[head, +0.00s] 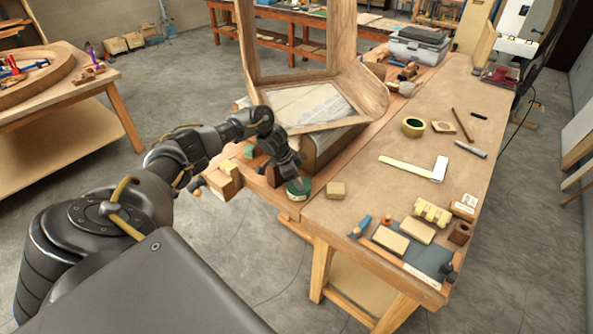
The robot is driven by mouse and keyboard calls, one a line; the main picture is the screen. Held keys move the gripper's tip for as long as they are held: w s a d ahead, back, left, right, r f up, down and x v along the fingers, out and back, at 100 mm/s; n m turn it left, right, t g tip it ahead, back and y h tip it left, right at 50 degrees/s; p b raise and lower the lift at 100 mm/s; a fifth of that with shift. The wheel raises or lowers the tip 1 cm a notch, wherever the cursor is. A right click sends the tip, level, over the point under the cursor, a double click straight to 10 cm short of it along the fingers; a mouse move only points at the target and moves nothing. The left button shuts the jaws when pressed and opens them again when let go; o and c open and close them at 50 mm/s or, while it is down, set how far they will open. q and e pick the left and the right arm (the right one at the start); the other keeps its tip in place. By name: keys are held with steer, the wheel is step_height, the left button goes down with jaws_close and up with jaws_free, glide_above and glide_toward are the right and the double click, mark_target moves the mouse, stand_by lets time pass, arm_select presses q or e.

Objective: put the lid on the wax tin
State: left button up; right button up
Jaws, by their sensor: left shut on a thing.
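A small round green wax tin (299,192) stands near the left edge of the workbench, left of a small wooden block. My left gripper (296,180) reaches down from the left, directly over the tin. It is shut on a thin round piece that looks like the lid, at the top of the tin. The fingers hide part of the tin and lid, and I cannot tell whether the lid is seated or just above it. My right gripper is not in view.

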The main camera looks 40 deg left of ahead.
arm_select(q)
steer(key=shift+f, duration=0.15)
stand_by(0.5)
steer(key=o, duration=1)
steer(key=shift+o, duration=0.6)
steer(key=o, duration=0.3)
